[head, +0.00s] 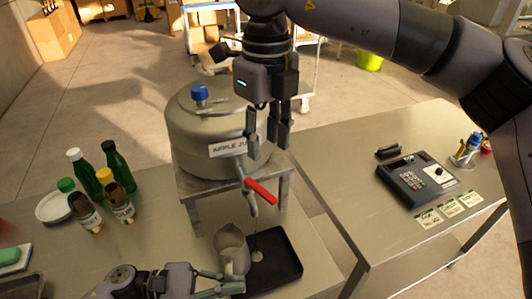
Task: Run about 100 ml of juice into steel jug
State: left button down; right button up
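The steel jug (231,254) stands at the left side of a black drip tray (285,262), its mouth facing up. A steel juice tank (205,128) labelled apple juice stands behind it on a stand. Its tap has a red lever (261,191) and a spout (252,207) just right of the jug's mouth. A thin pale line runs from the spout toward a pale spot in the tray, beside the jug. My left gripper (228,281) is low at the jug's near side; its grip is unclear. My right gripper (268,142) is open and empty, pointing down above the lever.
A card terminal (417,178) and price cards (449,208) lie on the right table. A gap separates the two tables. The right table's near left part is clear.

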dwell(0.3)
pick_arm(q)
jog(key=w+d, duration=0.5)
jog(key=shift+d, duration=0.4)
jog(key=shift+s+a, duration=0.1)
jog(key=shift+s, duration=0.05)
dwell(1.7)
